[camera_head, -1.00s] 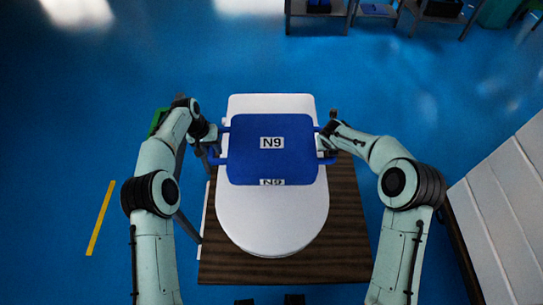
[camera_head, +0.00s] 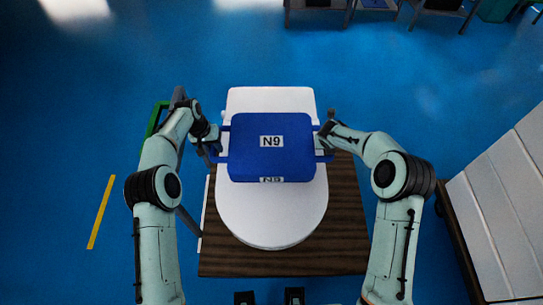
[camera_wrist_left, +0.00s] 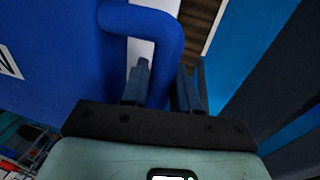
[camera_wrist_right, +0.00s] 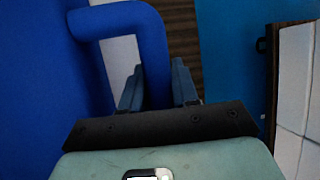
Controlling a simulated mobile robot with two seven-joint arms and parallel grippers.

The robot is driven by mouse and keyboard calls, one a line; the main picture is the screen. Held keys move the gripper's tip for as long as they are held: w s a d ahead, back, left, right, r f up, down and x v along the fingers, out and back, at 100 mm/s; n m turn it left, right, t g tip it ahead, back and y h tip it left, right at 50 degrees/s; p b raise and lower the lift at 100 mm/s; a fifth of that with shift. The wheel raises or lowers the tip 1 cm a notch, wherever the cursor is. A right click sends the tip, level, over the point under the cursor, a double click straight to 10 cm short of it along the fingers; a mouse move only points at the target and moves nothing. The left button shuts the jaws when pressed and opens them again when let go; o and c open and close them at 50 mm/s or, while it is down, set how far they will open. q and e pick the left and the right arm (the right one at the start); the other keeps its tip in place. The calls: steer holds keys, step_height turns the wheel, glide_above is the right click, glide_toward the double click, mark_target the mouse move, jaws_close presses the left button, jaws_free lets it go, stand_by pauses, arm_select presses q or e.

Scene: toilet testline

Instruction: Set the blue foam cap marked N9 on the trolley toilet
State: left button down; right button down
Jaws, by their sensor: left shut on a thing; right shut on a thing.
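The blue foam cap marked N9 (camera_head: 271,160) shows over the middle of the white toilet (camera_head: 272,222) in the head view. It has a blue handle on each side. My left gripper (camera_head: 215,145) is shut on the left handle, which also shows in the left wrist view (camera_wrist_left: 160,30). My right gripper (camera_head: 325,142) is shut on the right handle, seen in the right wrist view (camera_wrist_right: 150,45). The toilet lies on a dark wooden trolley top (camera_head: 335,240). I cannot tell whether the cap touches the toilet or hangs just above it.
A white panelled unit (camera_head: 500,200) stands at the right. Grey tables (camera_head: 320,8) stand at the far back. A green-edged frame (camera_head: 155,118) is behind my left arm. A yellow line (camera_head: 101,212) marks the blue floor at the left, which is otherwise clear.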

arm_select(q)
steer(key=shift+f, duration=0.55)
arm_select(e)
steer(key=shift+f, duration=0.55)
arm_select(q)
steer(key=c, duration=0.8)
jaws_free()
steer(key=shift+c, duration=0.2)
arm_select(e)
steer(key=c, duration=0.8)
jaws_free()
steer(key=shift+c, duration=0.2)
arm_select(q)
step_height(320, 180, up, 12)
steer(key=a, duration=0.2)
steer(key=shift+s+f, duration=0.15)
steer(key=shift+s, duration=0.15)
arm_select(e)
steer(key=v, duration=1.2)
arm_select(q)
steer(key=shift+a, duration=0.1)
